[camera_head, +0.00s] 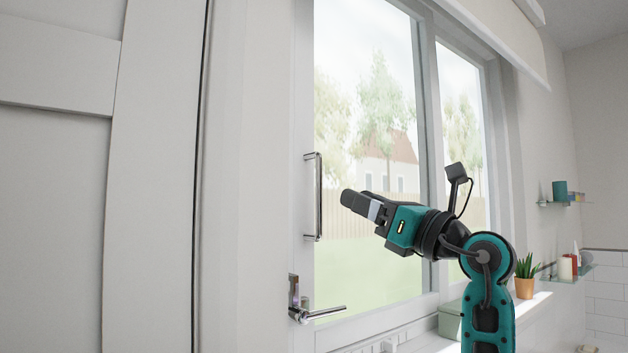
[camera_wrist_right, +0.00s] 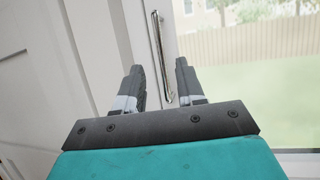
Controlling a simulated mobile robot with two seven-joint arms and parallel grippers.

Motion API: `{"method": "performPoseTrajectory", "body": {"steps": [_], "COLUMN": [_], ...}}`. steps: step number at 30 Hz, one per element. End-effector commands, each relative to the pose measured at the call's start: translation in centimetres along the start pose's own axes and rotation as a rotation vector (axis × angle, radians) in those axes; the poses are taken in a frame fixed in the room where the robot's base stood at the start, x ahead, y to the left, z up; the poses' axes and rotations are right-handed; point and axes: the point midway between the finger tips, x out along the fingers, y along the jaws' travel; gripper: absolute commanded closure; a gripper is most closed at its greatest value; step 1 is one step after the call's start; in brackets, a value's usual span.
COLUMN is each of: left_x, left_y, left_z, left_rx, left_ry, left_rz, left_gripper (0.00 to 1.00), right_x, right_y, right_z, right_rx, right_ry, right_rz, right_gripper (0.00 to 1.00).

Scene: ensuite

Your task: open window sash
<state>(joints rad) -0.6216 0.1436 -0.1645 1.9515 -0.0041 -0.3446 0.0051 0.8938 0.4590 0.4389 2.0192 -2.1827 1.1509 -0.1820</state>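The window sash (camera_head: 430,150) is a white frame with large glass panes, and trees and a house show through it. A vertical chrome bar handle (camera_head: 318,197) is fixed on the frame at the left edge of the glass. Below it is a chrome lever handle (camera_head: 316,314). My right gripper (camera_head: 350,199) points left at the bar handle, a little to its right. In the right wrist view its two fingers are apart (camera_wrist_right: 161,80), and the bar handle (camera_wrist_right: 157,45) shows between and beyond them. Nothing is held. My left gripper is not in view.
A grey panelled door (camera_head: 60,150) stands at the left. A potted plant (camera_head: 525,280) and a green box (camera_head: 450,318) stand on the sill at the right. Small shelves (camera_head: 565,203) are on the far wall. A roller blind (camera_head: 500,38) hangs at the top.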

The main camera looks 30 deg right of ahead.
Motion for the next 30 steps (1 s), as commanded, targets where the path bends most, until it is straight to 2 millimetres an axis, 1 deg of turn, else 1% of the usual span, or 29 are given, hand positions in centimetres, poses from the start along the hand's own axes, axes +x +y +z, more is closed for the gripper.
{"method": "performPoseTrajectory", "body": {"steps": [1,3,9,12,15,20,28,30], "left_x": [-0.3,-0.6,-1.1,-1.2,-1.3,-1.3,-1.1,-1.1], "left_y": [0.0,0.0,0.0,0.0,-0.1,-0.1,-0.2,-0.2], "left_z": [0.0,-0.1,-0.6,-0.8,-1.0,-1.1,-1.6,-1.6], "left_rx": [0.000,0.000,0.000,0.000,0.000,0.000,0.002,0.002], "left_ry": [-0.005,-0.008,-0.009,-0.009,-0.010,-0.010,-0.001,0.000], "left_rz": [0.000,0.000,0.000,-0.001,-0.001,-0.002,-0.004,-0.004], "left_gripper": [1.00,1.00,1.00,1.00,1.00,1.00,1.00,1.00], "right_x": [1.2,2.7,6.8,8.4,9.5,10.3,10.4,10.4], "right_y": [0.0,0.1,0.1,0.1,0.1,0.1,0.1,0.1], "right_z": [0.2,0.3,0.2,0.2,0.1,0.0,-0.1,-0.1], "right_rx": [0.006,0.007,0.006,0.004,0.004,0.002,0.001,0.001], "right_ry": [-0.001,-0.001,-0.001,0.000,0.000,0.001,0.001,0.001], "right_rz": [0.003,0.004,0.003,0.003,0.002,0.002,0.002,0.001], "right_gripper": [0.61,0.61,0.61,0.61,0.61,0.61,0.61,0.68]}}
